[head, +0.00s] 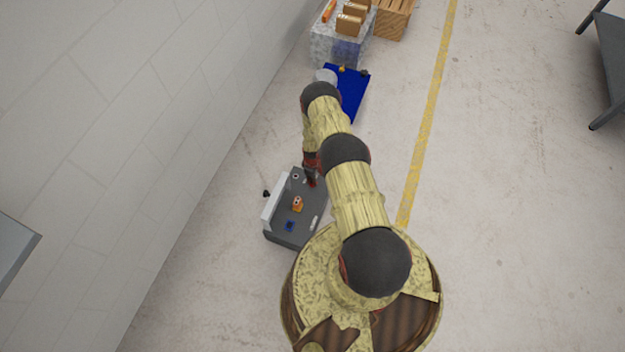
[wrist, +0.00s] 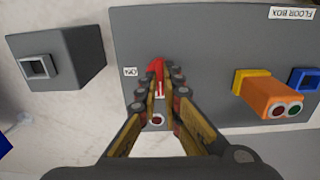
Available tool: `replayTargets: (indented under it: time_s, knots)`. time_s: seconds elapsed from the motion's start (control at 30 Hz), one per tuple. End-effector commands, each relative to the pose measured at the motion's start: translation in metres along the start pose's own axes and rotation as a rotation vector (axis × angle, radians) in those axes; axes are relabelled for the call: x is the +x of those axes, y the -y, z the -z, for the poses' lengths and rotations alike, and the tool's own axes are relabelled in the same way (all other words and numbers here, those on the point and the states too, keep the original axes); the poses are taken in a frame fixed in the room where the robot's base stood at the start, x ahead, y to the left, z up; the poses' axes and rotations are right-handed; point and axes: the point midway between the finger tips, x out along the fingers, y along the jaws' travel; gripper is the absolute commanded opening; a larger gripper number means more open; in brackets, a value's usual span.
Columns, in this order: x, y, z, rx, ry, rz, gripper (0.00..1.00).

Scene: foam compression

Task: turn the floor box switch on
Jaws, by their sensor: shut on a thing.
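The floor box (head: 285,232) is a grey panel low beside the wall, left of my base. In the wrist view its grey face (wrist: 205,50) carries a "FLOOR BOX" label at the top right. The red switch (wrist: 157,72) stands near the left of that face, beside a small label reading "ON", which appears upside down. My gripper (wrist: 158,88) has its fingers closed in around the red switch, one on each side, and is shut on it. The fingers hide part of the switch. In the head view my gripper (head: 311,178) is at the box's far end, mostly hidden by my arm.
An orange block with red and green buttons (wrist: 275,98) sticks out right of the switch, on a yellow base. A blue socket (wrist: 304,80) is further right. A separate grey box (wrist: 75,60) lies left.

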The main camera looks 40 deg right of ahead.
Motion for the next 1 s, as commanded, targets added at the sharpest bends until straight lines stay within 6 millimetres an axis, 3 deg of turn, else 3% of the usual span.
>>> replayTargets:
  time_s: [0.47, 1.0]
  knots:
    - [-0.0003, -0.0005, 0.0006, 0.153, -0.001, -0.001, 0.0]
    - [-0.0003, -0.0006, 0.0007, 0.65, -0.001, -0.001, 0.0]
